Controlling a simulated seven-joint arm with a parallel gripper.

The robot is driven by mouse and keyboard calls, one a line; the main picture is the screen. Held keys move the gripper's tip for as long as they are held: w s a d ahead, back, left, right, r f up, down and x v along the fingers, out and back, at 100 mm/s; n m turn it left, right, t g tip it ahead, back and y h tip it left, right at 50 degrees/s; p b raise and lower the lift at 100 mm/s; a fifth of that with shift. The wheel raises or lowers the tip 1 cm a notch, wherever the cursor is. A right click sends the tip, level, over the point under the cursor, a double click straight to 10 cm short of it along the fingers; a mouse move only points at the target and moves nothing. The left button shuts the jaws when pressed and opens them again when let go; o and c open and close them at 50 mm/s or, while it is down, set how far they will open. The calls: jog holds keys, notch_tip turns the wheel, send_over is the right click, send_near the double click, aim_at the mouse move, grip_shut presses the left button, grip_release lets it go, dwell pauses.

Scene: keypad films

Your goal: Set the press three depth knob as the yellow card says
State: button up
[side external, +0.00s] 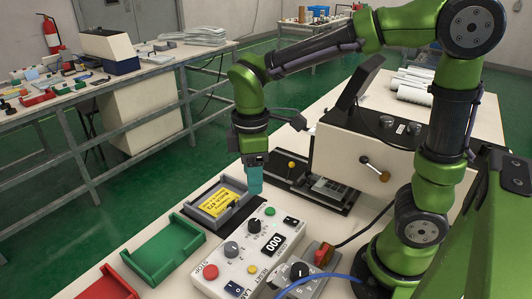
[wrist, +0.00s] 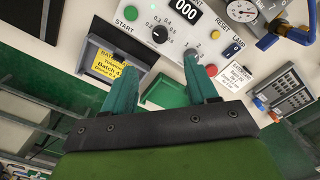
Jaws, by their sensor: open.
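The yellow card (side external: 222,202) lies in a grey tray (side external: 203,213). It also shows in the wrist view (wrist: 110,67), where a line starting "Batch 4" is partly legible. I cannot read which knob is press three depth. My gripper (side external: 254,190) is open and empty above the tray and box; its teal fingers (wrist: 158,66) show in the wrist view, apart from the black knob.
The box carries a display reading 000 (side external: 272,243), a green button (side external: 270,211) and a red button (side external: 210,271). A green tray (side external: 165,250) and a red tray (side external: 106,288) lie to the left. A cream machine (side external: 350,150) with a lever stands behind right. Another knob (side external: 299,270) sits front right.

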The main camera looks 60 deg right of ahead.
aim_at(254, 222)
notch_tip(254, 222, down, 13)
jog(key=shift+f, duration=0.2)
jog(key=shift+c, duration=0.3)
jog(key=c, duration=1)
